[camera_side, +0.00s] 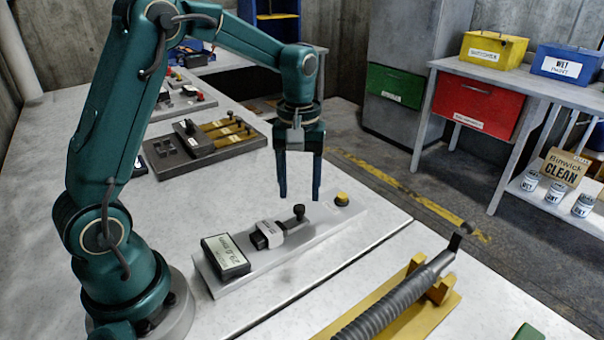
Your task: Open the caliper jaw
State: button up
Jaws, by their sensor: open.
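The caliper device lies on the near bench: a long grey base plate (325,221) with a display box (226,256) at its left end. A dark block with a white sliding piece (268,235) sits right of the display. A black knob (299,211) stands just beyond the slide, and a yellow-topped round button (342,198) is at the far right end. Which part is the movable jaw I cannot tell for sure. My gripper (299,198) points down with its two dark fingers apart and empty. It appears above the plate, near the black knob; its exact height is unclear.
A grey ribbed handle (392,301) on a yellow base lies at front right. A dark tray with yellow bars (205,136) is behind left. Yellow (493,50) and blue (569,62) bins stand on the far right table. The floor behind the bench is clear.

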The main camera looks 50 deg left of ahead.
aim_at(300, 206)
jog(key=shift+f, duration=1.7)
jog(key=shift+c, duration=0.3)
grip_shut()
jog(key=shift+r, duration=0.1)
